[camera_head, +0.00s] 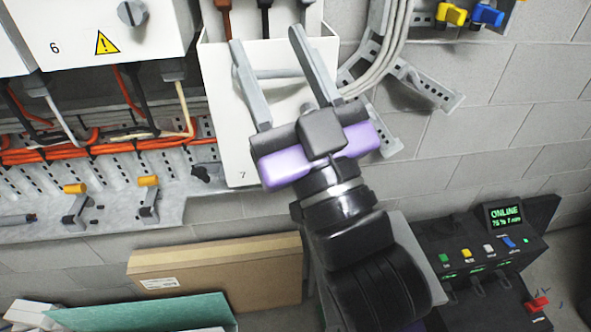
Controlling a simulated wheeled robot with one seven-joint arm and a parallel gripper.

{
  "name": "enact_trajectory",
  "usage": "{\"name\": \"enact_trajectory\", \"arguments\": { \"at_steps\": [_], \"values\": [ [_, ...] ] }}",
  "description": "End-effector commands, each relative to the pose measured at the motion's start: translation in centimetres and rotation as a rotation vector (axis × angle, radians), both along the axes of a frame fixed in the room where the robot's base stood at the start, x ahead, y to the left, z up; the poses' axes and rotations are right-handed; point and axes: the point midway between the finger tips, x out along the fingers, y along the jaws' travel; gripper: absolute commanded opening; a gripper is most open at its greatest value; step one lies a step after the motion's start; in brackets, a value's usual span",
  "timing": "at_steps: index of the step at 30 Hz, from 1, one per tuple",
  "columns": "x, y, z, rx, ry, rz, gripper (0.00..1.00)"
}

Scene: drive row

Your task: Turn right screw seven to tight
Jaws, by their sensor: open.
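The white box marked 7 (232,150) hangs on the wall in the middle of the head view. My gripper (268,36) is in front of it, with its two grey fingers spread wide and pointing up. A thin grey bar shows between the fingers across the box face; I cannot tell what it belongs to. I see no screw on the visible part of box seven. Its lower right part is hidden behind my gripper and wrist. A brown cable (225,14) and a black cable (265,12) enter the top of the box.
Box 6 (85,30) with a knob is at upper left, above orange cables and a perforated rail (120,190) with yellow-handled levers. Grey cables and a bracket (430,88) are right of box seven. A cardboard box (215,275) lies below. A black control console (490,255) stands lower right.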

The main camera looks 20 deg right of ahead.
Motion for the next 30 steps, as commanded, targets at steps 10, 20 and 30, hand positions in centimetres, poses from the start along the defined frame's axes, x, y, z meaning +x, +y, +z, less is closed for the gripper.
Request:
{"name": "enact_trajectory", "arguments": {
  "at_steps": [10,20,30],
  "values": [
    [-1.4,0.3,-6.5,-0.049,0.053,0.046,0.49],
    [-3.2,0.0,-12.0,-0.070,0.111,0.080,0.49],
    [-4.5,-0.3,-14.9,-0.074,0.148,0.095,0.49]
  ]
}}
